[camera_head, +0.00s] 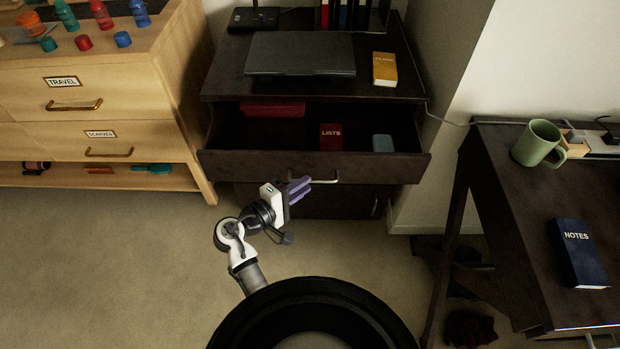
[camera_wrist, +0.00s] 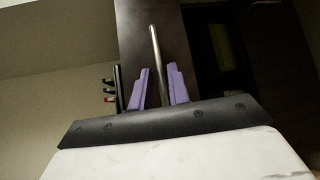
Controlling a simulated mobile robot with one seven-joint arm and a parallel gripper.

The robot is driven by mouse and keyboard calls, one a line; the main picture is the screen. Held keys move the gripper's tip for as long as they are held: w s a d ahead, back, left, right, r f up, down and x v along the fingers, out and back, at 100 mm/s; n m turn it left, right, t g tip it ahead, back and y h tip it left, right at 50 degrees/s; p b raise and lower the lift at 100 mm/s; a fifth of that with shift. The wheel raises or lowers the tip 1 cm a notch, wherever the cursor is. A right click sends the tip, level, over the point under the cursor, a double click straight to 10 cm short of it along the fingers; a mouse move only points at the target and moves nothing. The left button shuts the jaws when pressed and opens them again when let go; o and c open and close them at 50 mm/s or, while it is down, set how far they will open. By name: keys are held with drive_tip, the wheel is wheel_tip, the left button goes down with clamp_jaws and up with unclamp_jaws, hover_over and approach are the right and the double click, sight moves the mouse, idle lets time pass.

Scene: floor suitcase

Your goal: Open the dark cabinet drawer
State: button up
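The dark cabinet (camera_head: 225,70) stands at the back centre. Its top drawer (camera_head: 240,163) is pulled out, with its inside showing. A metal bar handle (camera_head: 326,181) is on the drawer front. My gripper (camera_head: 301,190) is just in front of the drawer, at the handle's left end. In the wrist view, the handle (camera_wrist: 156,45) runs between the two purple fingers of my gripper (camera_wrist: 160,88). The fingers are apart, with a gap beside the bar, so they are around the handle and not visibly clamped on it.
In the drawer lie a red LISTS book (camera_head: 331,137), a red item (camera_head: 273,109) and a grey-blue item (camera_head: 383,143). A laptop (camera_head: 300,54) and yellow book (camera_head: 385,69) sit on top. A wooden dresser (camera_head: 90,140) stands left, a dark desk (camera_head: 510,215) right. Carpet in front is clear.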

drive_tip(key=shift+x, duration=1.65)
clamp_jaws()
